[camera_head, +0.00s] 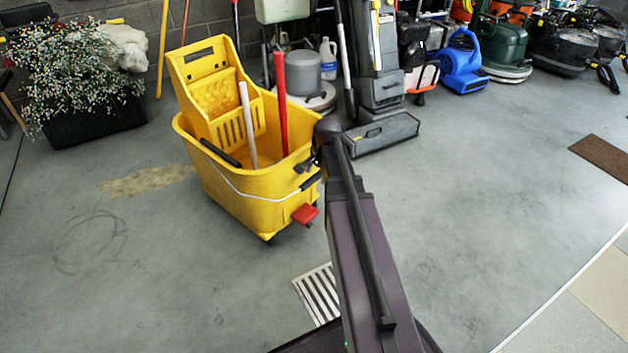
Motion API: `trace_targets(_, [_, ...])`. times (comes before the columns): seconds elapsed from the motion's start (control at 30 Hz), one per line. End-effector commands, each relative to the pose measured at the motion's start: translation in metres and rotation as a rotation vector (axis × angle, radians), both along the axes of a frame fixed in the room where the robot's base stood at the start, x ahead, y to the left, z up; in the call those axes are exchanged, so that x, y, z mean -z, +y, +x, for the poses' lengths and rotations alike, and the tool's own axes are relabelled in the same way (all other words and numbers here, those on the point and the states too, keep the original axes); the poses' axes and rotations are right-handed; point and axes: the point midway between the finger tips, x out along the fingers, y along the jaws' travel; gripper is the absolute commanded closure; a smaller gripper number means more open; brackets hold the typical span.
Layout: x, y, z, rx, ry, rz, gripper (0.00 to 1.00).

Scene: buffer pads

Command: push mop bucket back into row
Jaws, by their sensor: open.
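The yellow mop bucket (257,187) stands upright on its casters on the grey floor, left of the middle of the view. A yellow wringer (208,85) is fitted at its back left, and a white handle and a red handle stick up from inside. A red pedal or tab (305,214) shows at its lower right. My gripper (308,168) is open at the bucket's right rim, at the end of my arm. The fingers overlap the rim in the picture, and I cannot tell if they touch it. My arm hides part of the bucket's right side.
A row of cleaning machines stands along the back wall, including an upright vacuum (383,80) and a blue blower (462,65). A planter with white flowers (75,75) is at the left. A floor drain (318,292) lies in front. Open floor extends right, with a brown mat (602,157).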

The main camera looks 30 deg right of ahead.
Motion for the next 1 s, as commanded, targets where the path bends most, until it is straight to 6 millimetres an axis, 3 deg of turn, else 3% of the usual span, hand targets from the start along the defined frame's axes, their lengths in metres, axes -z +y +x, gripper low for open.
trace_targets(0.47, [0.005, 0.001, 0.001, -0.001, 0.000, 0.000, 0.32])
trace_targets(0.5, [0.005, 0.001, 0.001, -0.001, 0.000, 0.000, 0.35])
trace_targets(0.7, [0.005, 0.001, 0.001, -0.001, 0.000, 0.000, 0.95])
trace_targets(0.73, [0.005, 0.001, 0.001, -0.001, 0.000, 0.000, 1.00])
trace_targets(0.8, [0.005, 0.001, 0.001, -0.001, 0.000, 0.000, 1.00])
trace_targets(0.83, [0.005, 0.015, -0.001, -0.007, 0.000, 0.000, 1.00])
trace_targets(1.0, [0.005, 0.004, 0.003, -0.002, -0.001, 0.003, 1.00])
